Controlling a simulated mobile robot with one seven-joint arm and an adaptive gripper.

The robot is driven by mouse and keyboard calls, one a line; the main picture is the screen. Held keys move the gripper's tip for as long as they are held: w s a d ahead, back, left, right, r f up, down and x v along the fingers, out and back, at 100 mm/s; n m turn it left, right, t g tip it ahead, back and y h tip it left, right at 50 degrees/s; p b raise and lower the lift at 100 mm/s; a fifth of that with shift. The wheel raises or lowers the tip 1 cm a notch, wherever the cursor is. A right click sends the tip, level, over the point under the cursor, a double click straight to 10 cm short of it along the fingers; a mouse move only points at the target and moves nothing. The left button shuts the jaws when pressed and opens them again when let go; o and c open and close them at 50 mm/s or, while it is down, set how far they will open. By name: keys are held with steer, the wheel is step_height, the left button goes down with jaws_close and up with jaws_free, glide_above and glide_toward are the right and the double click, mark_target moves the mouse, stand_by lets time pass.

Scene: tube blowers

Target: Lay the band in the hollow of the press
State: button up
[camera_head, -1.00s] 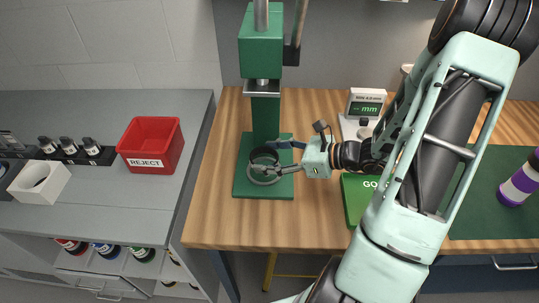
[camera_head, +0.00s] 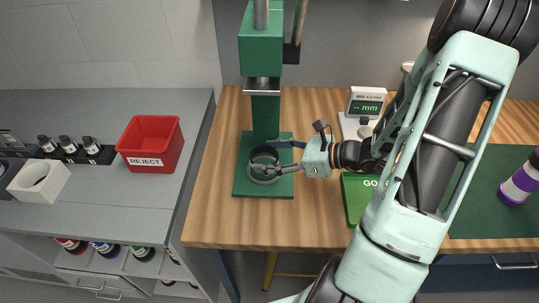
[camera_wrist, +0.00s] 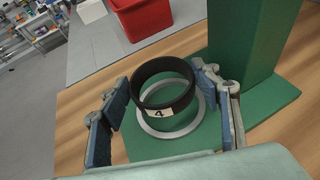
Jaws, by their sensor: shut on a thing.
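The band (camera_wrist: 158,106) is a dark ring with a white tag marked 4. My gripper (camera_wrist: 164,92) is shut on it, with one blue-padded finger on each side. The band also shows in the head view (camera_head: 256,165), level or nearly so, at the green press (camera_head: 266,110). The press base carries a light grey ring around its hollow (camera_wrist: 184,128). In the wrist view the band overlaps this ring and sits slightly toward its far left. The band appears just above the ring; whether they touch I cannot tell.
The press column (camera_wrist: 248,45) rises close beside my gripper, with its ram (camera_head: 262,84) overhead. A gauge with a display (camera_head: 366,102) and a green GO tray (camera_head: 356,205) are to the right. A red REJECT bin (camera_head: 151,142) stands on the grey counter at left.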

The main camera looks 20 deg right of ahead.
steer(key=shift+f+b, duration=1.7)
steer(key=shift+f, duration=0.4)
steer(key=o, duration=1.2)
steer(key=shift+d+r, duration=0.1)
steer(key=v, duration=1.2)
